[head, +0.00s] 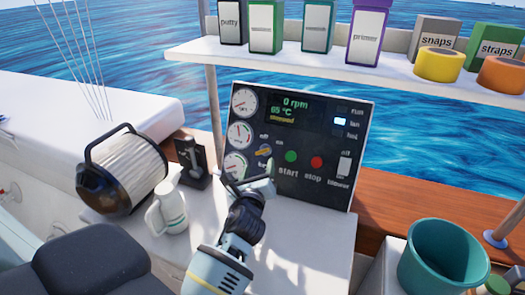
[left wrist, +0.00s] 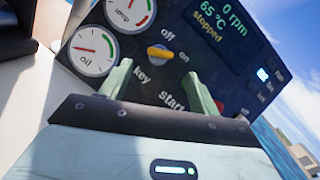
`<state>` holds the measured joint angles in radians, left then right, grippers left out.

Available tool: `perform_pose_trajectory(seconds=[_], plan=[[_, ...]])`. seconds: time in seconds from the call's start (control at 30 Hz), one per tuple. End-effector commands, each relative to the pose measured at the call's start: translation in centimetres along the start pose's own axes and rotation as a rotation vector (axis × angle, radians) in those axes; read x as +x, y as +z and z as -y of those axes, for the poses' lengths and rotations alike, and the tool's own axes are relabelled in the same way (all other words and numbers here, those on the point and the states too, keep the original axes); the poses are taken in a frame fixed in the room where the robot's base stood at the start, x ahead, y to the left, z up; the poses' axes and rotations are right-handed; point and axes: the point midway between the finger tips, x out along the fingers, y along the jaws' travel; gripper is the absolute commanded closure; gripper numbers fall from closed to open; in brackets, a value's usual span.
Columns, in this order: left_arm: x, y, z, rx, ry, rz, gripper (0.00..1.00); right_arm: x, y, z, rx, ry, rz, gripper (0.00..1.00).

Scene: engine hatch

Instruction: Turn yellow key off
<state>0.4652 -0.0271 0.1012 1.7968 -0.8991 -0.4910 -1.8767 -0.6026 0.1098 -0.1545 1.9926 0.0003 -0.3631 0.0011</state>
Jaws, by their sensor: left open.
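The yellow key (head: 264,151) is a small knob on the dark control panel (head: 330,190), between the words "off" and "on". It also shows in the left wrist view (left wrist: 160,53), just beyond my fingertips, its long grip lying nearly level in the picture; I cannot tell surely which label it points to. My left gripper (head: 250,180) is in front of the panel, below the key. In the left wrist view its two green fingers (left wrist: 157,86) stand apart with nothing between them. The display (head: 296,109) reads 0 rpm, 65 °C, stopped. My right gripper is not in view.
A green start button (head: 291,156) and red stop button (head: 316,162) sit right of the key. A shelf (head: 300,57) with boxes hangs above.

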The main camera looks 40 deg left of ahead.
Motion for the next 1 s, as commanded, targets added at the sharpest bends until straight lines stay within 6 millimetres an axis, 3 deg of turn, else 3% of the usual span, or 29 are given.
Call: perform_pose_trajectory(seconds=[0.17, 0.6, 1.0], plan=[[1.1, 0.0, 0.0, -0.001, 0.0, 0.001, 0.38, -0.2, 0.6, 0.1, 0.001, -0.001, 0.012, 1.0], [7.0, -0.1, 0.0, -0.001, 0.0, -0.001, 0.38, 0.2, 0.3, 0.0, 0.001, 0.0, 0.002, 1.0], [7.8, 0.1, 0.0, -0.001, -0.001, 0.0, 0.38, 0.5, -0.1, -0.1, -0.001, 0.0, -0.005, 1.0]])
